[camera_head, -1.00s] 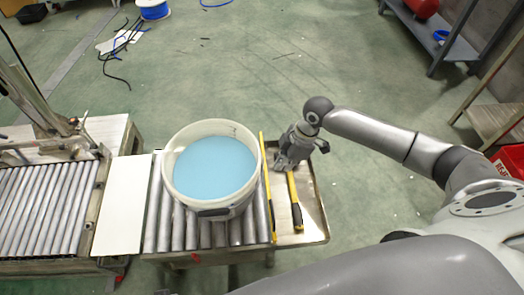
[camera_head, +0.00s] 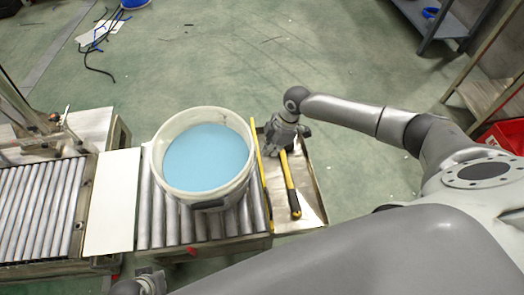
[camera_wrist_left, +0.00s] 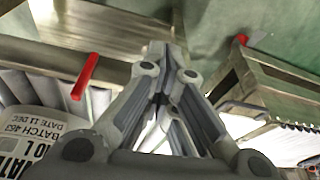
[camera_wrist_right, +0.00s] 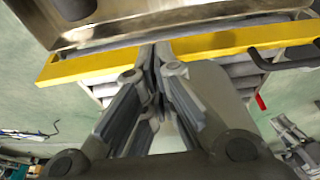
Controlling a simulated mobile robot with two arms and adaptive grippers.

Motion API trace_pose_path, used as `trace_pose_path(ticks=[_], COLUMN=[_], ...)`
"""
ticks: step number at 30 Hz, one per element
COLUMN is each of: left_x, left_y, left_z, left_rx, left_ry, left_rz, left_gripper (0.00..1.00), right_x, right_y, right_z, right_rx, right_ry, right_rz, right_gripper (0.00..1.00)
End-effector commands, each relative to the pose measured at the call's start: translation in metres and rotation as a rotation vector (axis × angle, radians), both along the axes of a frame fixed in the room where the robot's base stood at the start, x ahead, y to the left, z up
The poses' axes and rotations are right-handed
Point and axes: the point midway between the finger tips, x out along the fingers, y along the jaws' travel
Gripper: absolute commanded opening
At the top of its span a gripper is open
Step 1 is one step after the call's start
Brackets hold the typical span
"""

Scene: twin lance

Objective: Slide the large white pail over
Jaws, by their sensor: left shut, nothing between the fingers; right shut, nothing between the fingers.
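The large white pail (camera_head: 160,183), filled with blue liquid, stands upright on the roller conveyor (camera_head: 158,228) in the head view. Part of its labelled side shows at the lower left of the left wrist view (camera_wrist_left: 25,135). My right gripper (camera_head: 275,150) is shut and empty just right of the pail, over the metal tray, apart from the pail. It also shows shut in the right wrist view (camera_wrist_right: 155,60). My left gripper (camera_wrist_left: 160,60) is shut and empty in the left wrist view, beside the pail. Only part of that arm's end shows at the bottom of the head view.
A white plate (camera_head: 113,200) bridges to another roller section (camera_head: 40,205) on the left. A yellow strip (camera_head: 263,185) edges the metal tray (camera_head: 310,205), where a yellow-and-black tool (camera_head: 290,185) lies. A red handle (camera_wrist_left: 85,76) sticks up near the pail. Green floor lies beyond.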

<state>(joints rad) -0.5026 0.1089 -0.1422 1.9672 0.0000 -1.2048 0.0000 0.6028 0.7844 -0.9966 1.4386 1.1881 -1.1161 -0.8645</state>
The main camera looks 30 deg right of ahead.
Motion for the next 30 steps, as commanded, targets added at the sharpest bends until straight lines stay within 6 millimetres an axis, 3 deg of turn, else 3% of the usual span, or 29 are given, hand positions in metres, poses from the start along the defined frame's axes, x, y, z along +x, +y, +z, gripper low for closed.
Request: trace_pose_path(ticks=[6,21,30], left_x=[0.000,0.001,-0.005], left_y=[0.000,0.000,0.001], left_z=[0.006,0.010,-0.024], left_rx=[0.001,-0.001,0.001], left_ry=[-0.001,-0.006,0.015], left_rz=[0.000,0.000,-0.002], left_gripper=[0.00,0.00,0.00], right_x=[0.007,0.009,0.015], right_y=[0.024,0.032,0.059], right_z=[0.002,0.003,0.004], right_rx=[0.001,0.003,0.005], right_ry=[-0.004,-0.002,-0.002], right_rz=[0.002,0.002,0.001], right_gripper=[0.00,0.00,0.00])
